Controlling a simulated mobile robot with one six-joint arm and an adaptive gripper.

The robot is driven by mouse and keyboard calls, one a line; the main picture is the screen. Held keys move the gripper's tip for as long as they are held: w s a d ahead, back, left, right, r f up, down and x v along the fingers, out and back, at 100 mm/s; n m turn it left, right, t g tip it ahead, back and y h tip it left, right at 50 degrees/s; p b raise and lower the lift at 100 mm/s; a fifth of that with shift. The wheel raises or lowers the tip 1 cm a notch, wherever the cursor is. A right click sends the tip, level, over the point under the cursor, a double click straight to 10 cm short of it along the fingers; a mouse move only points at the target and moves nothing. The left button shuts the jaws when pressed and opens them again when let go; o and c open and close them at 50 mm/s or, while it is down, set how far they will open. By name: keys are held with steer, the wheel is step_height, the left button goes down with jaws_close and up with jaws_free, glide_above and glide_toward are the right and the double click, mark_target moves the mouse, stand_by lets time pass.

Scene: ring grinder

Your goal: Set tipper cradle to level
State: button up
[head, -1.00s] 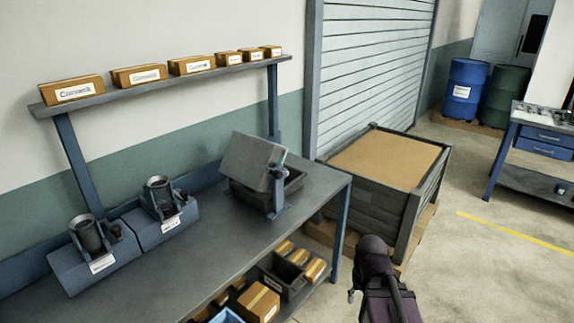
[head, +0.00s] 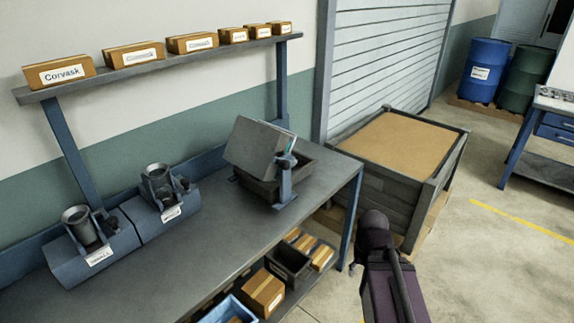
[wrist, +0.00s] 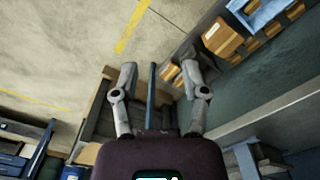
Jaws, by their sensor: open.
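The tipper cradle (head: 258,147) is a grey box-like tray on a blue upright bracket (head: 285,182), standing on the bench toward its right end. It is tilted steeply over a dark open bin (head: 307,160), which it partly hides. My arm shows at the lower right in the head view, in front of the bench's right end and apart from the cradle. My gripper (wrist: 160,80) is open and empty in the wrist view, its two fingers spread wide. I cannot make out the cradle surely in the wrist view.
The bench (head: 215,245) holds two blue fixtures with dark cups (head: 92,252) at the left. A shelf (head: 160,68) with several boxes runs above. A sand-filled crate (head: 400,140) stands right of the bench. Open floor (head: 480,270) lies farther right.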

steer(key=shift+o, duration=1.1)
steer(key=shift+a, duration=0.1)
steer(key=n+t+y, duration=0.9)
steer(key=n+y, duration=0.1)
steer(key=y, duration=0.5)
glide_toward(288, 166)
steer(key=s+d+f, duration=0.2)
steer(key=shift+w+r+t+b, duration=0.1)
steer(key=shift+r+t+b, duration=0.25)
steer(key=shift+r+t, duration=0.25)
steer(key=shift+a+r, duration=0.1)
steer(key=x, duration=1.3)
steer(key=shift+w+a, duration=0.2)
steer(key=shift+a, duration=0.05)
